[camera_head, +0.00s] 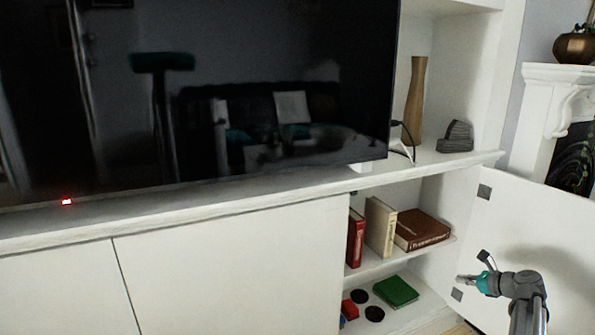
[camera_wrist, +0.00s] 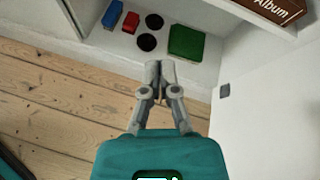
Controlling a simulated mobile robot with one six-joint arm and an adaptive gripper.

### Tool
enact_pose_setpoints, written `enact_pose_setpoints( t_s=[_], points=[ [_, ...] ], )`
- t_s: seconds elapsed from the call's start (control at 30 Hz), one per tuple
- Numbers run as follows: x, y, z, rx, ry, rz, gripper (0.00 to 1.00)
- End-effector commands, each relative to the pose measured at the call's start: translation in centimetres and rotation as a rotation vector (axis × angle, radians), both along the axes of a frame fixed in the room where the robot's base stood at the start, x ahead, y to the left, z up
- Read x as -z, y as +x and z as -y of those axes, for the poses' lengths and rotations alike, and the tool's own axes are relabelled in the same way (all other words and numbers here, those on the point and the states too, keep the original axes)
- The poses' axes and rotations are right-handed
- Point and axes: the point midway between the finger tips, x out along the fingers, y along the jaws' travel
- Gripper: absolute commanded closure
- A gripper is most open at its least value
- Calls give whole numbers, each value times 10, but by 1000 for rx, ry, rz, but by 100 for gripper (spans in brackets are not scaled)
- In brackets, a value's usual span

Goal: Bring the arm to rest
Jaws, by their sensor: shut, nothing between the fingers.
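My gripper (camera_head: 466,278) is at the lower right of the head view, in front of the open white cabinet door (camera_head: 530,240). In the wrist view my gripper (camera_wrist: 160,70) points toward the cabinet's bottom shelf (camera_wrist: 185,57). Its two fingers are together with nothing between them. My arm reaches up from the bottom edge of the head view. The gripper looks apart from the shelf and the door.
The bottom shelf holds a green book (camera_head: 396,291), black discs (camera_head: 374,313), a red block (camera_wrist: 131,22) and a blue block (camera_wrist: 112,14). Books (camera_head: 380,226) stand on the shelf above. A television (camera_head: 200,90) is on the cabinet top. Bare floorboards (camera_wrist: 60,95) lie left.

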Motion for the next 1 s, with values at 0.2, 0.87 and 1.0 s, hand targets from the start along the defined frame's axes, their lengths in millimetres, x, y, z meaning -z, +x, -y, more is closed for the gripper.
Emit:
enact_pose_setpoints(
  t_s=[0.2,0.87,1.0],
  points=[
    [-35,-3,-51,-147,-157,-6,100],
    [-110,-30,-175,-625,-588,13,100],
    [-128,-39,-197,-734,-673,23,100]
  ],
)
